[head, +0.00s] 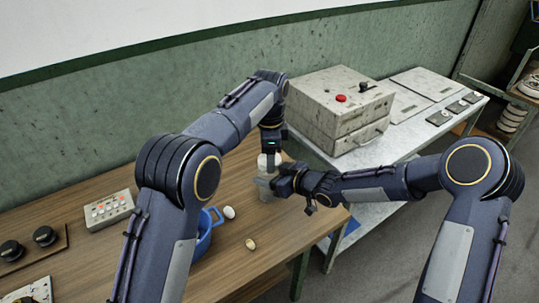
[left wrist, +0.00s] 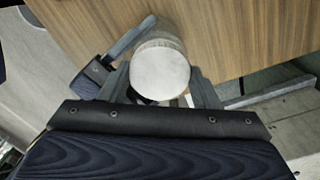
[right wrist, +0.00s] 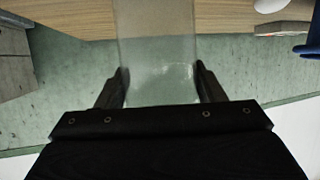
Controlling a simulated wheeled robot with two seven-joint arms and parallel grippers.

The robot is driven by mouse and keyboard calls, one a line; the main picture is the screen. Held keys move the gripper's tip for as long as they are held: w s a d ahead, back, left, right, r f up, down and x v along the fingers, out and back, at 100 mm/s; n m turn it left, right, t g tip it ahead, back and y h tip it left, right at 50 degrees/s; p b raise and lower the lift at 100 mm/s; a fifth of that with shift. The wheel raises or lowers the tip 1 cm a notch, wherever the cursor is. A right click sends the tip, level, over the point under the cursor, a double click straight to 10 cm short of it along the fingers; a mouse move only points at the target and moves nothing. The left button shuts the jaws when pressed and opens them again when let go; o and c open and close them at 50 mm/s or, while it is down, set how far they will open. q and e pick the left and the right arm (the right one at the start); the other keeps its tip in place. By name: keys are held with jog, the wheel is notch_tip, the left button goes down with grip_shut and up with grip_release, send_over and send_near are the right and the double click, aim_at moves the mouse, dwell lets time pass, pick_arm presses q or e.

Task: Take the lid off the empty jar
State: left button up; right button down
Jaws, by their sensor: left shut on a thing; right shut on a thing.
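The jar is clear glass and stands upright near the table's right end in the head view (head: 266,194). It fills the middle of the right wrist view (right wrist: 157,45), and I see nothing inside it. Its pale round lid (left wrist: 160,74) is at the top in the left wrist view and shows small in the head view (head: 263,160). My left gripper (head: 270,155) points down from above and is shut on the lid. My right gripper (right wrist: 160,85) comes in from the side, shut on the jar's body. Whether lid and jar touch is hidden.
A blue basin (head: 204,238) stands behind my left arm, with a white egg-shaped piece (head: 229,212) and a tan one (head: 250,244) nearby. A button panel (head: 109,210) lies at left. A grey machine box (head: 338,108) stands on the metal bench beyond.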

pick_arm(q)
jog(key=o, duration=1.1)
jog(key=shift+r, duration=2.2)
jog(key=shift+c, duration=0.5)
jog(key=m, duration=0.1)
jog(key=r+m, duration=0.1)
jog(key=m, duration=0.3)
jog(key=shift+d+r, duration=0.15)
jog(key=shift+d, duration=0.15)
jog(key=m, duration=0.2)
jog(key=r+m, duration=0.1)
jog(key=m, duration=0.1)
jog(key=shift+r, duration=0.1)
jog(key=m, duration=0.3)
jog(key=shift+a+r, duration=0.3)
jog(key=shift+r, duration=0.05)
jog(key=shift+f, duration=3.85)
